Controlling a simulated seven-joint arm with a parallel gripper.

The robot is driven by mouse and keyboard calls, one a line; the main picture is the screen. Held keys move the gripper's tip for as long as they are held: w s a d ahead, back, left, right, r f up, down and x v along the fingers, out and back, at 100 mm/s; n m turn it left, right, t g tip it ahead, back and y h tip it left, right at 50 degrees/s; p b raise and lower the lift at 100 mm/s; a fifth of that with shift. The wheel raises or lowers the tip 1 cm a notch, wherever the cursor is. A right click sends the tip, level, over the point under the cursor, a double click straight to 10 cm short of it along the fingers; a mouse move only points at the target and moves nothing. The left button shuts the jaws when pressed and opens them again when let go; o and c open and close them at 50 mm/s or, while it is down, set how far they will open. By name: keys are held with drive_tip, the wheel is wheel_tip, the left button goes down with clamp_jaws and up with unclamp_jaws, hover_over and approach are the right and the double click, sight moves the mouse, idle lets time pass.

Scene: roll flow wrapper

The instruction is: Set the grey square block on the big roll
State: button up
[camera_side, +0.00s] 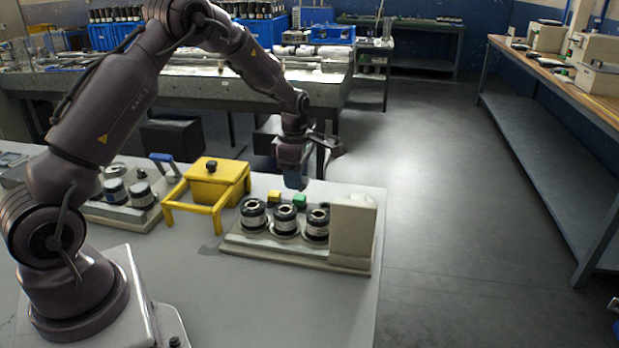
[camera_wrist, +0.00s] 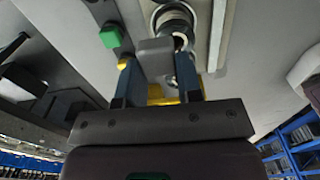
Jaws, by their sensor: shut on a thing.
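The grey square block (camera_wrist: 156,57) sits between the fingertips of my gripper (camera_wrist: 156,68) in the wrist view, and the jaws are shut on it. In the side view my gripper (camera_side: 294,183) hangs above the back of the roll station, behind the rolls; I cannot make out the block there. The station carries a left roll (camera_side: 253,214), a middle roll (camera_side: 285,219) and a right roll (camera_side: 317,225), black with white bands. They look close in size, so I cannot tell which is the big one. One roll (camera_wrist: 174,17) shows beyond the block in the wrist view.
A yellow block (camera_side: 274,196) and a green block (camera_side: 300,200) stand behind the rolls. A pale housing (camera_side: 352,230) rises at the station's right end. A yellow box with a frame (camera_side: 217,184) stands to the left. The table's front is clear.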

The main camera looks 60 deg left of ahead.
drive_tip(key=s, duration=0.1)
drive_tip(key=s+r, duration=0.1)
drive_tip(key=s+d, duration=0.1)
drive_tip(key=shift+r, duration=0.25)
drive_tip(key=s+a+n, duration=0.1)
drive_tip(key=s+a, duration=0.5)
drive_tip(key=a, duration=0.2)
drive_tip(key=shift+m, duration=0.5)
drive_tip(key=shift+s+f, duration=0.2)
drive_tip(key=shift+f, duration=3.15)
drive_tip(key=o, duration=1)
drive_tip(key=shift+c, duration=0.2)
